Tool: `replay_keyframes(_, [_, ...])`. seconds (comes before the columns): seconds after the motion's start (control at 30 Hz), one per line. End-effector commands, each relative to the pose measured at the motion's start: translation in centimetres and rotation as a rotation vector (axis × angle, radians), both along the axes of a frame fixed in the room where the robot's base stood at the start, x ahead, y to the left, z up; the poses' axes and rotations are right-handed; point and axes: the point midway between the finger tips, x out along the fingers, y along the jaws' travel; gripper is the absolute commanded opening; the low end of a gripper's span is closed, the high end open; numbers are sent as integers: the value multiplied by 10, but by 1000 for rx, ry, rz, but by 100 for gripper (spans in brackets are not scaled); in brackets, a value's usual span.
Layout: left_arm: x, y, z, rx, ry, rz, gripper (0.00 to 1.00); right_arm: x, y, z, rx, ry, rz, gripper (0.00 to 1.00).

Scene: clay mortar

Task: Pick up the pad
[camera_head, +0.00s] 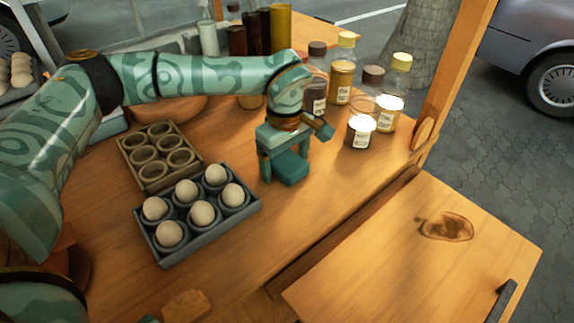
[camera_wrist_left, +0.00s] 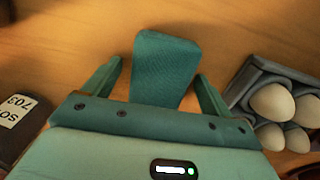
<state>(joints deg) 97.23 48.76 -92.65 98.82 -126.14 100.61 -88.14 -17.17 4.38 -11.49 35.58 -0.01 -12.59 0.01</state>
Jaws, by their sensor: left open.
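The pad (camera_head: 291,168) is a small teal block on the wooden table, under my left gripper (camera_head: 284,166). In the left wrist view the pad (camera_wrist_left: 165,65) lies ahead of the gripper body, between the lines of the two fingers, with its near end hidden by the gripper. My left gripper (camera_wrist_left: 156,90) is open, one finger on each side of the pad with gaps between. I cannot tell how far the fingertips are above the table. My right gripper is not in view.
A grey tray of eggs (camera_head: 247,207) stands left of the gripper, with an empty brown tray (camera_head: 150,178) behind it. Several jars and bottles (camera_head: 362,130) stand to the right and back. The table in front of the pad is clear. A wooden board (camera_head: 400,270) is at the lower right.

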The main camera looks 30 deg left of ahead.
Motion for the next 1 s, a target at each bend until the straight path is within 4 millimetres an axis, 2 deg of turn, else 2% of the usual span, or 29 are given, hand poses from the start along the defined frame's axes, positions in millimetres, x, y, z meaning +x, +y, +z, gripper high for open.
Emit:
replay_keyframes(0.03, [0, 0, 1, 0, -1, 0, 85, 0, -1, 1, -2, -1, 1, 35])
replay_keyframes(0.07, [0, 0, 1, 0, -1, 0, 79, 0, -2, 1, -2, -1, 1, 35])
replay_keyframes(0.2, [0, 0, 1, 0, 0, 0, 40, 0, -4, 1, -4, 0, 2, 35])
replay_keyframes(0.23, [0, 0, 1, 0, 0, 0, 37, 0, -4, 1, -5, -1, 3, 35])
replay_keyframes(0.53, [0, 0, 3, 0, -1, 0, 37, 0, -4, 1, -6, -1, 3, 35])
replay_keyframes(0.67, [0, 0, 13, 0, -3, -1, 37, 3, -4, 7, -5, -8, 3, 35])
replay_keyframes(0.83, [-1, -1, 44, -1, -6, 0, 37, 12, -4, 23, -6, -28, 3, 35])
replay_keyframes(1.0, [-31, -15, 83, -1, -9, -3, 37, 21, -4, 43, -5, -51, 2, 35])
